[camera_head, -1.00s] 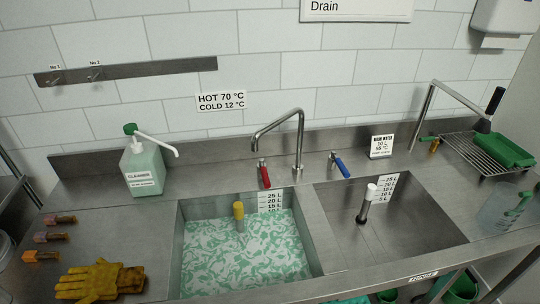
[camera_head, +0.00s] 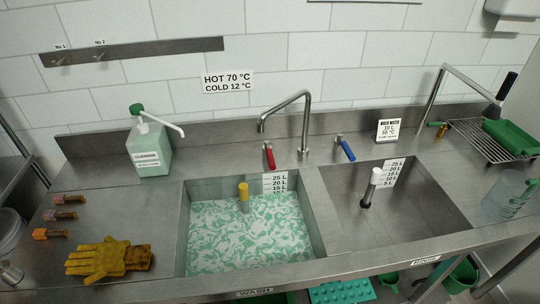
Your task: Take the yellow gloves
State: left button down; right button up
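The yellow gloves (camera_head: 108,259) lie flat on the steel counter at the front left, left of the wash sink. They look like a stacked pair with the fingers pointing left and darker cuffs at the right. Nothing touches or covers them. Neither of my grippers shows in the head view.
The left sink (camera_head: 249,238) holds green-white foamy water and a yellow-topped plug. The right sink (camera_head: 405,218) looks empty apart from a white-topped plug. A cleanser pump bottle (camera_head: 149,152) stands behind the gloves.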

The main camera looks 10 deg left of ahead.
aim_at(112, 258)
jog(key=u, duration=1.7)
